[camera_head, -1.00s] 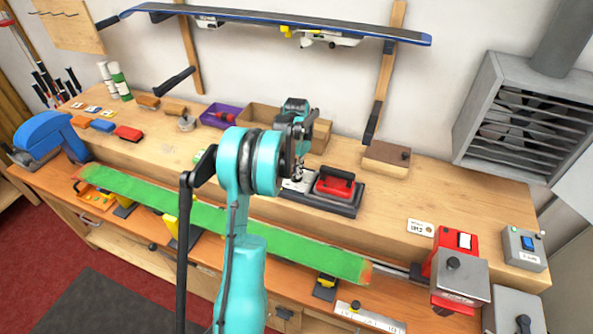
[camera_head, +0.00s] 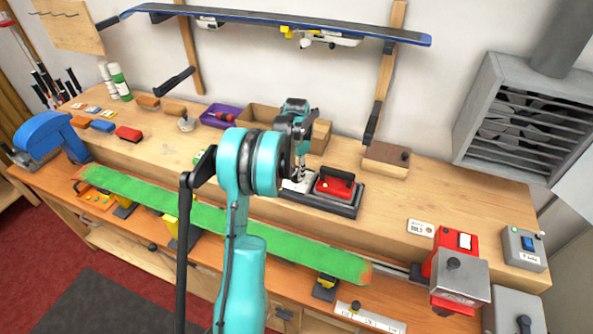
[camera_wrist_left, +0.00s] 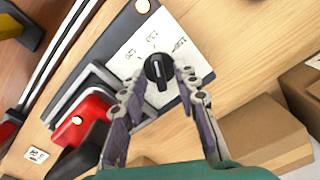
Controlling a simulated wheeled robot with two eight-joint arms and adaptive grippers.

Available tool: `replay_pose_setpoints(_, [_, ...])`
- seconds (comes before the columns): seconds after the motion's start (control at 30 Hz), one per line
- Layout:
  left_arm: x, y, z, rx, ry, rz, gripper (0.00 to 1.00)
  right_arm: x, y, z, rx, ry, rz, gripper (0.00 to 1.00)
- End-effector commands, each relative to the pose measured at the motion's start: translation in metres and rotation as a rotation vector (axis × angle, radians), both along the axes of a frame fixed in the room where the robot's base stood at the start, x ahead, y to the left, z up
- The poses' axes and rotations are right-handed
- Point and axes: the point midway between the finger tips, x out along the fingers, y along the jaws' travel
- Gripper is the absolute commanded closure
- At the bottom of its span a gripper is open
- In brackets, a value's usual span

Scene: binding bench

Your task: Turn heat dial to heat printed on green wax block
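The heat dial (camera_wrist_left: 158,73) is a black knob with a pale pointer line, on a white plate with printed marks too small and tilted to read. The plate (camera_head: 290,184) sits beside a red iron (camera_head: 333,186) with a black handle, on the same dark base. My left gripper (camera_wrist_left: 161,78) is open, its fingertips on either side of the knob; I cannot tell if they touch it. In the head view this gripper (camera_head: 300,174) is over the plate. A small green block (camera_head: 198,157) shows partly behind my left arm; its print is unreadable. My right gripper is out of view.
A long green ski (camera_head: 290,238) lies along the bench front. Orange, blue and red blocks (camera_head: 130,133) stand at left. A cardboard box (camera_wrist_left: 263,137) is close to my left gripper. A red-and-grey device (camera_head: 460,275) and a switch box (camera_head: 524,245) stand at right.

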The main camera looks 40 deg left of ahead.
Motion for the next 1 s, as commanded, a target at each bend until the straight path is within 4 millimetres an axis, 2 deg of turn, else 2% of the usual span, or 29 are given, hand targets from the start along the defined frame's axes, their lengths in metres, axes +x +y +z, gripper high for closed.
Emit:
replay_pose_setpoints(0.23, [0.0,0.0,0.0,-0.001,0.0,0.0,0.69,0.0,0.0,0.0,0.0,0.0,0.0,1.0])
replay_pose_setpoints(0.37, [0.0,0.0,0.009,-0.001,0.0,0.0,0.69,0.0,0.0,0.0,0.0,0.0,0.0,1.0])
replay_pose_setpoints(0.8, [0.0,0.0,0.097,-0.001,0.0,0.0,0.69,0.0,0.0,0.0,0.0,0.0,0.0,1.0])
replay_pose_setpoints(1.0, [0.0,0.0,0.117,0.0,0.0,0.0,0.69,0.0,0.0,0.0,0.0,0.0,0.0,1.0])
